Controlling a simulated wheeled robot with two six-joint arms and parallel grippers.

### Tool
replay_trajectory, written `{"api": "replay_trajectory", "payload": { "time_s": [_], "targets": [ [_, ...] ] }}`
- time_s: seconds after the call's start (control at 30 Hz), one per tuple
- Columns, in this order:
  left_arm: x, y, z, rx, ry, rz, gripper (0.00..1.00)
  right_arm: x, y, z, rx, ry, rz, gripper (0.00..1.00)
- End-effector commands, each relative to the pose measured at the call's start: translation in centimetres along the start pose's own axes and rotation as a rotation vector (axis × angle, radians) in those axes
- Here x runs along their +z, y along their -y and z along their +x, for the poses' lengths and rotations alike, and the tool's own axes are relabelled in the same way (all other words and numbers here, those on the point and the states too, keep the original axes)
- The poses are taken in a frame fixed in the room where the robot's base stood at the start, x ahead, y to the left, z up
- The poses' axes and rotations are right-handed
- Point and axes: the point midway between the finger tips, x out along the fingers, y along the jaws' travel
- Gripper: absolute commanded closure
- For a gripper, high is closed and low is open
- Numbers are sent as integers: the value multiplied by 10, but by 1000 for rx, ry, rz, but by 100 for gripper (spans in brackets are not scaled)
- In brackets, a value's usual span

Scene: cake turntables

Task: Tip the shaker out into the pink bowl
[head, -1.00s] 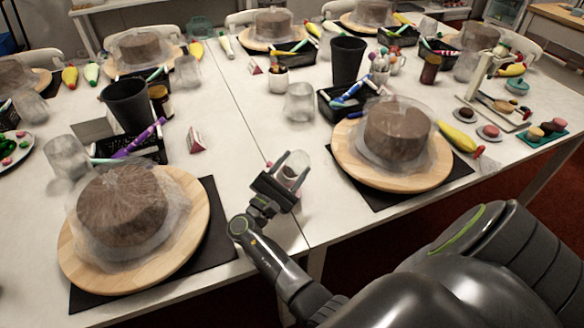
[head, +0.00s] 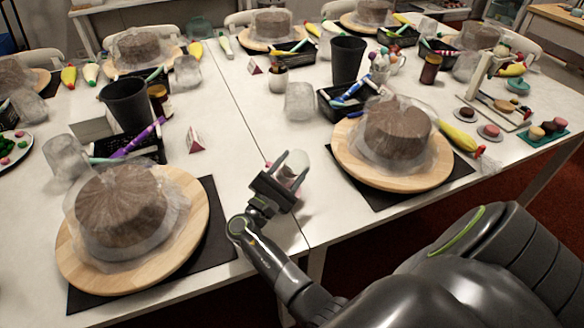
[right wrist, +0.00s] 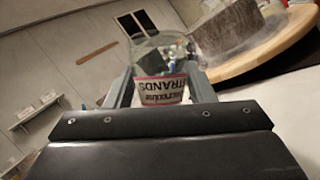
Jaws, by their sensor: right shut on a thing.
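My right gripper (head: 290,165) is shut on the shaker (head: 294,168), a clear jar with a pink-edged label. It holds it near the front seam between the two white tables. In the right wrist view the shaker (right wrist: 163,72) sits between the fingers, with its label printed in dark letters. I cannot tell whether anything is left inside it, or exactly how far it is tilted. I see no pink bowl in either view. My left gripper is not in view.
Wrapped cakes stand on wooden turntables at the left (head: 72,262) and right (head: 350,165) of the gripper. A black cup (head: 347,60), a clear crumpled container (head: 299,101) and a small pink-and-white card (head: 196,140) stand beyond. The white table behind the gripper is fairly clear.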

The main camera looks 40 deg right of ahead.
Motion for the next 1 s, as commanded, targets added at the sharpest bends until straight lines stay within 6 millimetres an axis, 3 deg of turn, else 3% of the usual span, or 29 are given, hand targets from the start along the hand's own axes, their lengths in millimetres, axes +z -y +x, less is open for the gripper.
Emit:
{"api": "replay_trajectory", "payload": {
  "time_s": [0.1,0.3,0.6,0.8,1.0],
  "targets": [
    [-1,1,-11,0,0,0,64,11,-2,6,0,2,0,79],
    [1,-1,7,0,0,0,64,-4,1,-2,0,1,0,79],
    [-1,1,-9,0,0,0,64,11,-2,6,0,3,0,79],
    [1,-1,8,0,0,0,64,-3,1,-1,0,1,1,79],
    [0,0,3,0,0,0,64,1,-1,1,0,2,0,79]
  ]
}}
